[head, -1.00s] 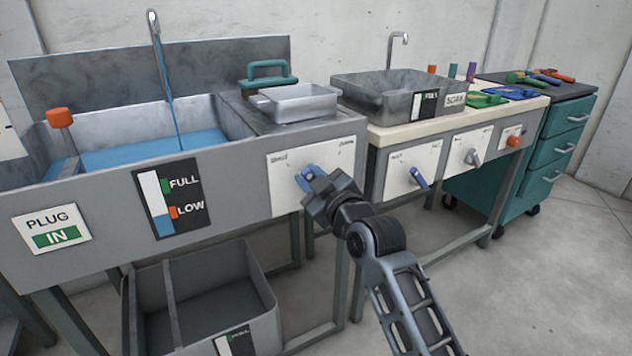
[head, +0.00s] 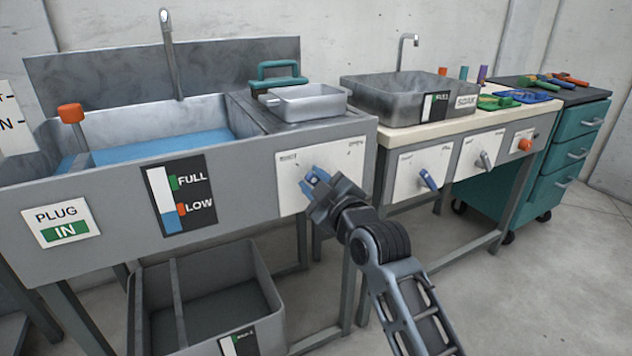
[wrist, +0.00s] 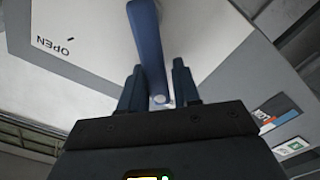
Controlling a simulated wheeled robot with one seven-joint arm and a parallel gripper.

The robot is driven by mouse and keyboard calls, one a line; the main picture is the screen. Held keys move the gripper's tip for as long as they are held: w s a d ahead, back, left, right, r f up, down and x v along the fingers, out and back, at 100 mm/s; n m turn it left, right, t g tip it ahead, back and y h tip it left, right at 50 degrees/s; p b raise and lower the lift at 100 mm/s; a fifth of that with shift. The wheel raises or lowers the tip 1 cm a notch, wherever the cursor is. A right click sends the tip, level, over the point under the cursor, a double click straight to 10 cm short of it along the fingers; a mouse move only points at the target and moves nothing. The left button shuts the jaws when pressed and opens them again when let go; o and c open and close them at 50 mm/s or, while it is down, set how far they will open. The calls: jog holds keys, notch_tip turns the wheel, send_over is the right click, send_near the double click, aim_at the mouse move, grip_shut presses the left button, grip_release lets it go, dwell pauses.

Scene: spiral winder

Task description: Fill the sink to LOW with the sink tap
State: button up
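The sink (head: 215,115) is at the left in the head view, with blue water (head: 150,147) in it. Its spout (head: 167,50) has no stream falling from it. The level gauge (head: 180,195) shows blue up to about the LOW mark. The plug sign (head: 63,222) reads PLUG IN. The blue tap lever (wrist: 150,45) sits on a white plate (head: 345,158) marked SHUT at left and OPEN at right. My gripper (wrist: 157,88) has a finger on each side of the lever, close against it, and looks shut on it. In the head view my gripper (head: 318,185) partly hides the lever.
A second basin (head: 395,100) marked SOAK stands at the right, with its own blue lever (head: 428,180) and grey lever (head: 485,160). A grey divided bin (head: 215,295) is under the sink. A teal drawer cabinet (head: 570,145) stands at the far right. The floor in front is clear.

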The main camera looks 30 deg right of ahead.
jog(key=shift+o, duration=1.2)
jog(key=s+p, duration=0.1)
jog(key=s, duration=0.6)
jog(key=shift+s+a, duration=0.15)
jog(key=shift+s, duration=0.25)
jog(key=s+a+f+m+g, duration=0.15)
jog(key=s+f, duration=0.25)
jog(key=s, duration=0.5)
jog(key=s+a+f+m, duration=0.2)
jog(key=s+f, duration=0.1)
jog(key=s, duration=0.6)
jog(key=s+a+f+m+g, duration=0.15)
jog(key=s+f, duration=0.25)
jog(key=s, duration=0.5)
jog(key=s+a+r+m, duration=0.1)
jog(key=s+r+m, duration=0.1)
jog(key=s, duration=0.6)
jog(key=s+a+r+m, duration=0.1)
jog(key=s+r, duration=0.1)
jog(key=s, duration=0.6)
notch_tip(320, 180, up, 21)
jog(key=p, duration=2)
jog(key=shift+s+d+y+p, duration=0.2)
jog(key=shift+d+y+p, duration=0.1)
jog(key=shift+p, duration=0.1)
